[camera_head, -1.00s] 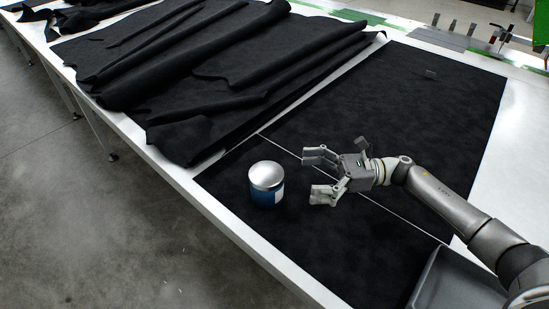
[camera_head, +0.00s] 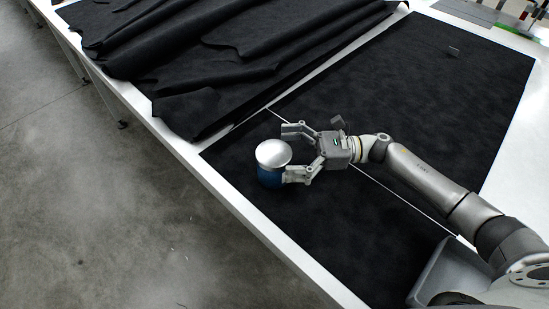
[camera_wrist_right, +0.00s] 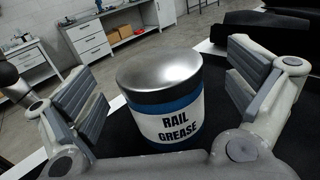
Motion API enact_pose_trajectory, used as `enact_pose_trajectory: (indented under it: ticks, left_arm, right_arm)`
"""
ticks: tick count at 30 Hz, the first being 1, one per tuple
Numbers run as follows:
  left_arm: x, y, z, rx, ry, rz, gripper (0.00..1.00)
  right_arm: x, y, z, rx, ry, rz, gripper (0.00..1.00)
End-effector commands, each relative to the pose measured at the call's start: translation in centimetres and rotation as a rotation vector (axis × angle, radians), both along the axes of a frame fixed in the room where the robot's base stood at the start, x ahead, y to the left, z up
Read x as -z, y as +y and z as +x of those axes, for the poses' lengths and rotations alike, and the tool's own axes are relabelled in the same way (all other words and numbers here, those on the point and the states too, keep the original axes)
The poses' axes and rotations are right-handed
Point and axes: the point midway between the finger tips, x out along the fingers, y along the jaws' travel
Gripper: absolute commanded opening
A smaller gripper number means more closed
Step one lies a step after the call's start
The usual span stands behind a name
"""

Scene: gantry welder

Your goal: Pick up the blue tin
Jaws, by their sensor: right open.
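The blue tin (camera_head: 269,178) with a silver lid stands upright on the black cloth near the table's front left edge. In the right wrist view the tin (camera_wrist_right: 178,128) shows a white label reading "RAIL GREASE". My right gripper (camera_head: 284,152) is open, its two fingers reaching toward the tin from the right in the head view. In the right wrist view the tin is between the two spread fingers, with a visible gap on each side. My left gripper is not in view.
Folded black fabric (camera_head: 220,60) is heaped on the table behind the tin. The white table edge (camera_head: 225,195) runs close to the tin's left, with open concrete floor (camera_head: 100,220) beyond. Flat black cloth lies behind the gripper.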

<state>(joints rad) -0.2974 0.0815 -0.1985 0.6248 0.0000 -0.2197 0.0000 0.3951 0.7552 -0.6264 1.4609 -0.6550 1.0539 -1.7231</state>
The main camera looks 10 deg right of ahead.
Motion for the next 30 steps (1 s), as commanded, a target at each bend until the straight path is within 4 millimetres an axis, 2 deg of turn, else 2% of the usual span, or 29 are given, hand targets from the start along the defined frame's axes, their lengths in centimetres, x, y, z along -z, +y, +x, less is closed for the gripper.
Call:
enact_pose_trajectory:
  ticks: [1,6,15,30]
  left_arm:
    - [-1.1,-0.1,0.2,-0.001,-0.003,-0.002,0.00]
    - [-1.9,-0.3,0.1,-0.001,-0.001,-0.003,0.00]
    - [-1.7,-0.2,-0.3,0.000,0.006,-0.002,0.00]
    - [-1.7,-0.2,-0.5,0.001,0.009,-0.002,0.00]
  right_arm:
    - [-0.6,0.7,0.0,-0.001,0.000,0.001,1.00]
    - [-0.4,2.6,0.3,0.000,0.000,0.002,1.00]
    - [0.0,2.9,0.4,0.001,-0.001,0.000,0.99]
    - [-0.1,2.9,0.4,0.001,0.000,0.000,0.35]
